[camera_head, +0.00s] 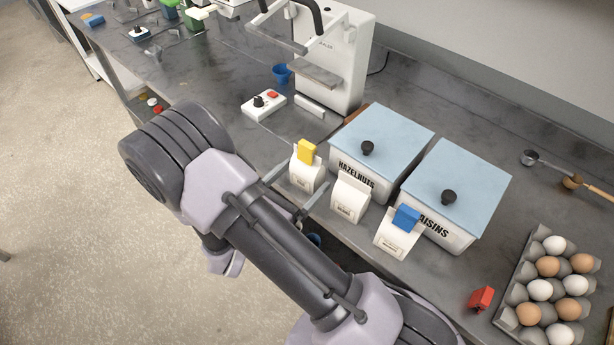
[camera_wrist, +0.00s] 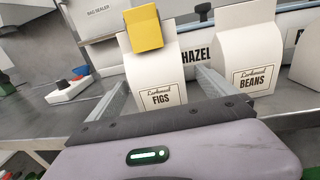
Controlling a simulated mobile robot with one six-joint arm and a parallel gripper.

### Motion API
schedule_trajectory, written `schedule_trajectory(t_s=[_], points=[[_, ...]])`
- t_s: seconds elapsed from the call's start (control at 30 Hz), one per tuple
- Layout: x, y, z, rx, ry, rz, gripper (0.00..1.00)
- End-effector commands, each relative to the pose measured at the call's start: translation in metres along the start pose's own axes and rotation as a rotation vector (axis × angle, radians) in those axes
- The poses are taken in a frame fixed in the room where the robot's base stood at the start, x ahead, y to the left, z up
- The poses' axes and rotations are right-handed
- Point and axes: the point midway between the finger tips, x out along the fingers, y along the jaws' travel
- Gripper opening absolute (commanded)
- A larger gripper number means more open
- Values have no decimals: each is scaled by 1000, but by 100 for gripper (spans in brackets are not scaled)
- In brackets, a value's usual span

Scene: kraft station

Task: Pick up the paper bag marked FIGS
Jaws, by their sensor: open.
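The white paper bag marked FIGS (camera_wrist: 160,84) stands upright with a yellow clip (camera_wrist: 143,27) on its folded top. It also shows in the head view (camera_head: 306,180), leftmost of three bags in a row. My gripper (camera_wrist: 164,80) is open, with one finger on each side of the FIGS bag. Its fingers also show around the bag's lower part in the head view (camera_head: 305,184). I cannot tell whether either finger touches the bag.
A BEANS bag (camera_wrist: 250,55) stands close to the right finger. A third bag (camera_head: 396,240) has a blue clip. Bins marked HAZELNUTS (camera_head: 350,172) and RAISINS (camera_head: 450,235) stand behind. A red clip (camera_head: 481,298) and an egg tray (camera_head: 505,318) are at right.

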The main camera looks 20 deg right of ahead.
Motion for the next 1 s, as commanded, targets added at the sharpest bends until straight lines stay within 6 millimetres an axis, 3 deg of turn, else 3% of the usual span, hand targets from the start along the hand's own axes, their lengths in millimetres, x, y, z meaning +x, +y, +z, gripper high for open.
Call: schedule_trajectory(t_s=[0.3,0.57,1.0], points=[[51,2,4,3,0,-4,96],[57,3,7,1,0,0,96],[56,3,7,2,0,-1,14]])
